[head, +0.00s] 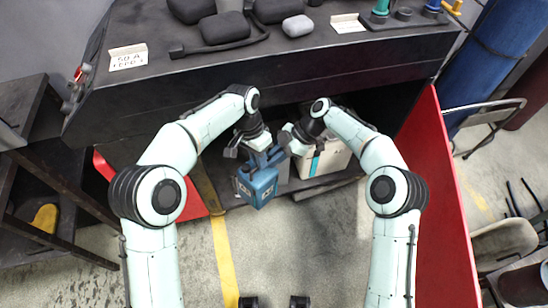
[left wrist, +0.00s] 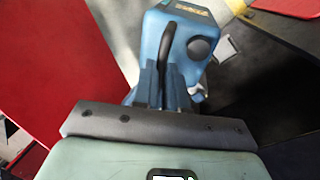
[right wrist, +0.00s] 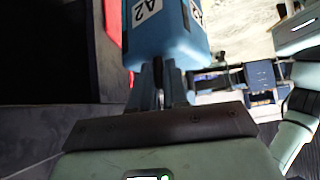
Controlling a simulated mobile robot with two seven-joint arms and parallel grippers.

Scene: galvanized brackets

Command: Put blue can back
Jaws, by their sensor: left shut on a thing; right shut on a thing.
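The blue can (head: 257,186) is a boxy container with a black handle and a round cap, held in front of the dark bench's lower shelf. In the left wrist view the can (left wrist: 190,40) shows its handle and cap, and my left gripper (left wrist: 163,80) is shut on it at the handle. In the right wrist view the can (right wrist: 160,35) bears a white "A2" label, and my right gripper (right wrist: 160,75) is shut on its edge.
A white box with a teal stripe (head: 325,160) stands on the lower shelf to the right of the can. Red panels (head: 440,190) flank the bench opening. The bench top (head: 270,60) overhangs the shelf. The floor in front, with a yellow stripe (head: 224,260), is clear.

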